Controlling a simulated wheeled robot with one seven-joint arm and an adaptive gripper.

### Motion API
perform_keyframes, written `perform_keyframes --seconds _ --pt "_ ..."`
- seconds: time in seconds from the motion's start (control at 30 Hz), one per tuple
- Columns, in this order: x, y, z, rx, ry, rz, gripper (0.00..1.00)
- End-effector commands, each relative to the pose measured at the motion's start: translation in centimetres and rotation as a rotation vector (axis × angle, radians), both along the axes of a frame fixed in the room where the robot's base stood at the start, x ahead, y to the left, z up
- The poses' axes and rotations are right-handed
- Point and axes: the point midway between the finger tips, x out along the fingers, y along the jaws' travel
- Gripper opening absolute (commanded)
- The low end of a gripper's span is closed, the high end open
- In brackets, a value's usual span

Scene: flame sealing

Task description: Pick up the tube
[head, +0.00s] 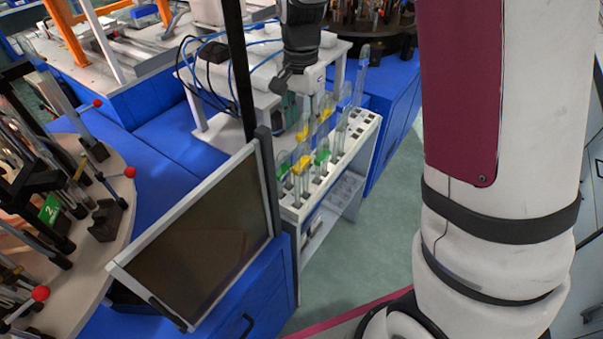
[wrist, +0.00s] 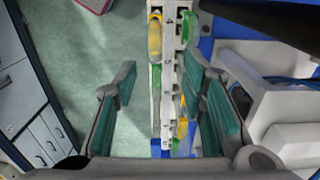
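Several clear tubes with yellow and green bands stand upright in a white rack (head: 352,152) in the head view. One taller clear tube (head: 361,86) stands toward the far end. My gripper (head: 305,108) is over the left side of the rack, partly hidden by my arm and the tubes. In the wrist view my gripper (wrist: 160,85) is open, with its two teal-padded fingers well apart. Nothing is held. Which tube is meant cannot be told.
A dark framed panel (head: 205,240) stands at the rack's near left. A white machine (head: 235,100) with blue hoses is behind it on the blue bench. A round fixture table (head: 75,240) is at the left. Green floor (head: 385,235) lies open right of the rack.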

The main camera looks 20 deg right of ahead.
Motion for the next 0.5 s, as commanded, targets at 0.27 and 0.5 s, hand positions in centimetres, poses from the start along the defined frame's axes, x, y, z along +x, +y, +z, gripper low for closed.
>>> perform_keyframes --seconds 0.27,0.5 --pt "-0.2 0.0 -2.1 -0.001 0.001 0.000 0.38" --pt "-1.3 0.3 -5.3 -0.001 0.003 -0.001 0.38"
